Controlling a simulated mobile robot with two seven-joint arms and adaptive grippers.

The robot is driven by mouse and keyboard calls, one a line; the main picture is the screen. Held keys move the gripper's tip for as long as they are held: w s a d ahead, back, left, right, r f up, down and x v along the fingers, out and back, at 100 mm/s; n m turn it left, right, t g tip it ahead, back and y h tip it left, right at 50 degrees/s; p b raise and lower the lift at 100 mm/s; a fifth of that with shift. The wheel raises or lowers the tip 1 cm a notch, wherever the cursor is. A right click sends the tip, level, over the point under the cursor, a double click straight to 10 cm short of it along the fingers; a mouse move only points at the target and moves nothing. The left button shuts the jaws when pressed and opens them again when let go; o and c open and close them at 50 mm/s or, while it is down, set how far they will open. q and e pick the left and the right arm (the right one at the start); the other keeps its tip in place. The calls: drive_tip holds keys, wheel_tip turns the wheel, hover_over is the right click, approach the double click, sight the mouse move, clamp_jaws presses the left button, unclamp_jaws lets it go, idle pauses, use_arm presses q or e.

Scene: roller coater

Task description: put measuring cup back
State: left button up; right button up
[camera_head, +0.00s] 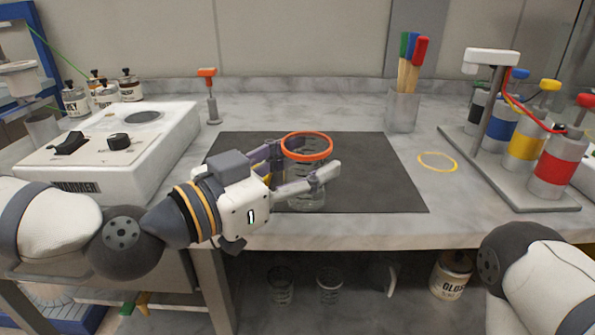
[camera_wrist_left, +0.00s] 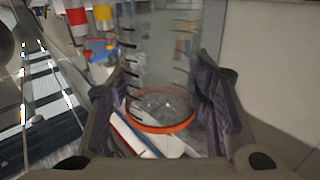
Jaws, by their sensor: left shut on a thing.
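The measuring cup (camera_head: 308,190) is clear with an orange rim (camera_head: 307,146) and stands upright at the dark mat (camera_head: 375,185) on the bench. My left gripper (camera_head: 300,168) reaches in from the left with its fingers on either side of the cup, shut on it. In the left wrist view the clear cup wall (camera_wrist_left: 155,60) with black graduation marks and the orange ring (camera_wrist_left: 162,122) sit between the two fingers. I cannot tell whether the cup's base touches the mat. My right arm shows at lower right; its gripper is out of view.
A white warmer (camera_head: 150,150) stands left of the mat, with several bottles behind it. A yellow ring (camera_head: 437,162) lies flat on the bench to the right. A stirrer cup (camera_head: 402,110) and a rack of coloured cans (camera_head: 510,185) stand further right. Clear beakers (camera_head: 329,287) sit below the bench.

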use_arm(q)
drive_tip(key=shift+w+a+f, duration=0.1)
drive_tip(key=shift+w+f, duration=0.15)
drive_tip(key=shift+f, duration=0.2)
drive_tip(key=f, duration=0.1)
drive_tip(key=f+b, duration=0.2)
drive_tip(key=shift+w+a+f, duration=0.1)
drive_tip(key=shift+w+a, duration=0.15)
drive_tip(key=shift+w, duration=0.1)
drive_tip(key=shift+s+d+r, duration=0.25)
drive_tip(key=shift+s+r, duration=0.1)
drive_tip(key=shift+r, duration=0.1)
drive_tip(key=shift+w+a+f, duration=0.1)
drive_tip(key=shift+f, duration=0.1)
drive_tip(key=o, duration=1.1)
use_arm(e)
drive_tip(key=shift+s+d+f+g, duration=0.15)
drive_tip(key=shift+s+f, duration=0.15)
drive_tip(key=shift+f, duration=0.25)
drive_tip(key=shift+s+f+g, duration=0.15)
drive_tip(key=shift+s+f, duration=0.1)
drive_tip(key=shift+f, duration=0.3)
